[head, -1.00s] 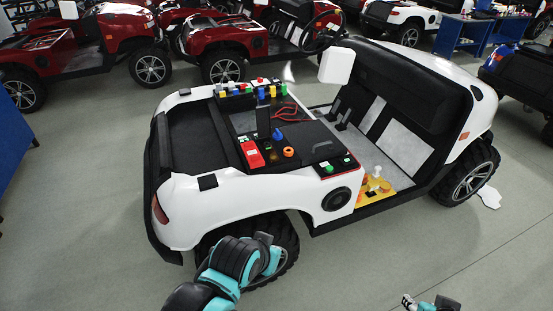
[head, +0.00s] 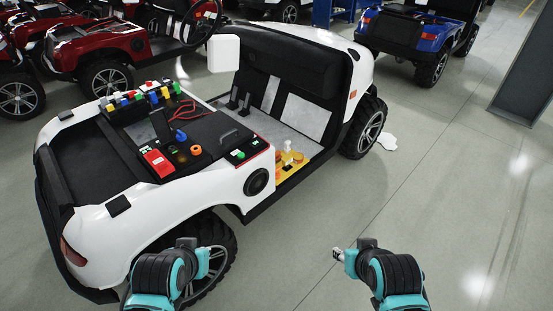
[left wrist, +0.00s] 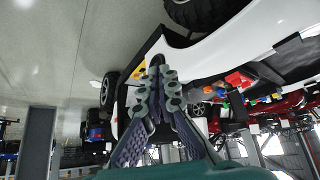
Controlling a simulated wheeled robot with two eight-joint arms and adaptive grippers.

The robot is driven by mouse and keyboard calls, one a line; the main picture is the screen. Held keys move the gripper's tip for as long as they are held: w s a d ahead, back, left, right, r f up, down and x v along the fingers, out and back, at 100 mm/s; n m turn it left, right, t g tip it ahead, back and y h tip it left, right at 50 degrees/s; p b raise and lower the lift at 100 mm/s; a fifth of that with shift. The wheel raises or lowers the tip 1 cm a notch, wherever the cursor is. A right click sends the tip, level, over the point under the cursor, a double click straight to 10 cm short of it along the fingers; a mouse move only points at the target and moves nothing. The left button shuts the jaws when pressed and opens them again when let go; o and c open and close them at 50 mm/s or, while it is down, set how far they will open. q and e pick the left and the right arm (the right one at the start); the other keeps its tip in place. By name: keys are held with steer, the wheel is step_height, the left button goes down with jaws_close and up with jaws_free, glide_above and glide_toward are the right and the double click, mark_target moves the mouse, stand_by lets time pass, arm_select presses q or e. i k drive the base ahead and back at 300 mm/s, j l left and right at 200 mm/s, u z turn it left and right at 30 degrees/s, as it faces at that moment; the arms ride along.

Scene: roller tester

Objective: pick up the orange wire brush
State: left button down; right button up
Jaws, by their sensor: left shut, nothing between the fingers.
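I cannot make out an orange wire brush for sure in either view. A small orange round piece (head: 196,150) sits on the black deck of the white cart (head: 160,198), beside a blue knob. More orange parts (head: 298,157) show on a yellow plate (head: 291,172) at the cart's floor edge. My left gripper (left wrist: 160,75) shows in the left wrist view, its fingers together and empty, with the cart beyond it.
The deck carries a red box (head: 158,163) and a row of coloured blocks. A white block (head: 223,53) shows above the cart. Red carts (head: 115,45) stand behind and a blue cart (head: 415,30) at the upper right.

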mark_target(278, 157)
steer(key=i+l+z, duration=0.1)
steer(key=i+z, duration=0.15)
steer(key=i, duration=0.4)
steer(key=i+z, duration=0.25)
steer(key=i, duration=0.35)
steer(key=i+j+z, duration=0.25)
steer(key=i, duration=0.4)
